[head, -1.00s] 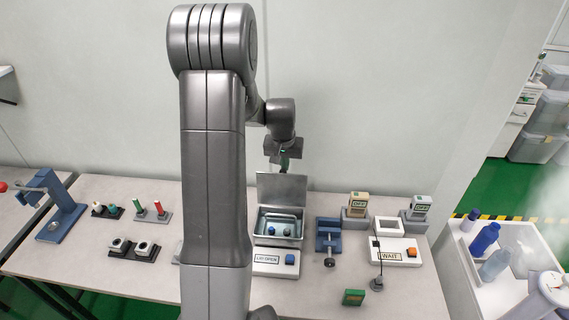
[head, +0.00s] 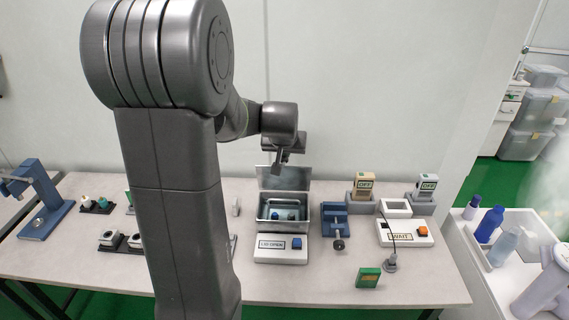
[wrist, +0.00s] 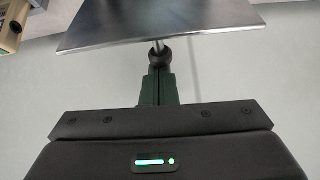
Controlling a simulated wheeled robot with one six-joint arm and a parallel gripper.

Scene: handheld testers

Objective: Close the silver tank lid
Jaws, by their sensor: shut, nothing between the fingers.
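The silver tank (head: 283,227) stands on the table with its lid (head: 297,180) raised, tilted up at the back edge. Several small items show inside the tank. In the wrist view the lid (wrist: 160,22) is a flat metal plate with a dark round knob (wrist: 160,57) on a short stem. My gripper (head: 277,170) is at the lid's top edge in the head view. In the wrist view its shut, empty fingers (wrist: 159,72) point at the knob and are very close to it. I cannot tell whether they touch.
A white panel (head: 294,257) reading "LID OPEN" with a blue button sits in front of the tank. A blue vise (head: 335,222) stands close on the right. A green box (head: 368,278) lies near the front edge. My arm hides part of the left table.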

